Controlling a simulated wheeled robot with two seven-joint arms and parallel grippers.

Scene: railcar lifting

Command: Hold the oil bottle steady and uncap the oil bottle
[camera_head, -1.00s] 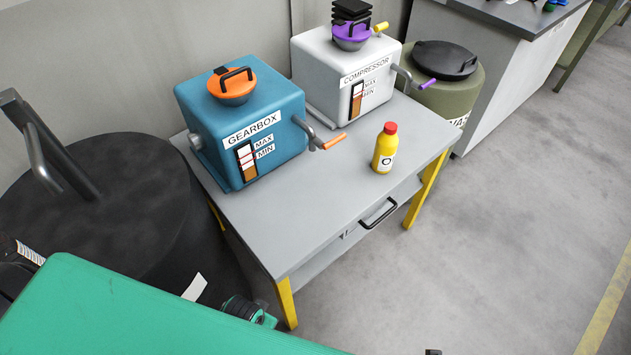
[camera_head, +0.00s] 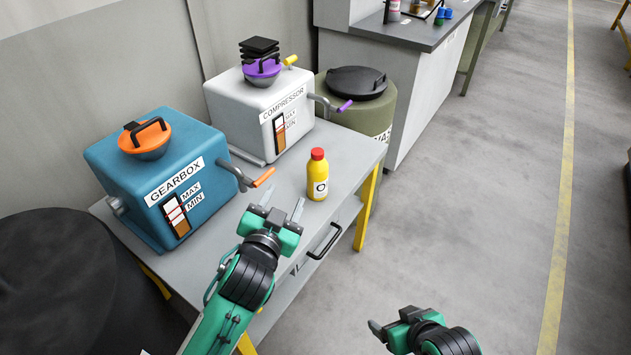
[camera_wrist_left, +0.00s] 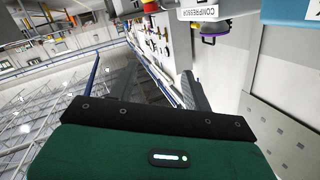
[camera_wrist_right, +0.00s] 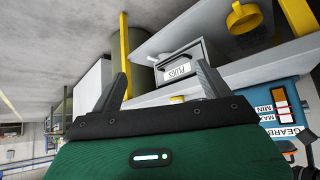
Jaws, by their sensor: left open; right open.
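The yellow oil bottle (camera_head: 318,182) with a red cap (camera_head: 317,154) stands upright on the grey table, near its right edge. The cap sits on the bottle. My left gripper (camera_head: 279,208) is open and empty in front of and to the left of the bottle, apart from it, over the table's front part. In the left wrist view a red and yellow piece at the top edge looks like the bottle. My right gripper (camera_head: 384,324) is open and empty, out past the table's front right side, low in the head view and well away from the bottle.
The blue gearbox (camera_head: 150,180) with an orange handle and the white compressor (camera_head: 262,112) stand behind on the table (camera_head: 215,262). A drawer handle (camera_head: 325,242) sticks out at the front. A green drum (camera_head: 362,112) stands behind the table. Open floor lies to the right.

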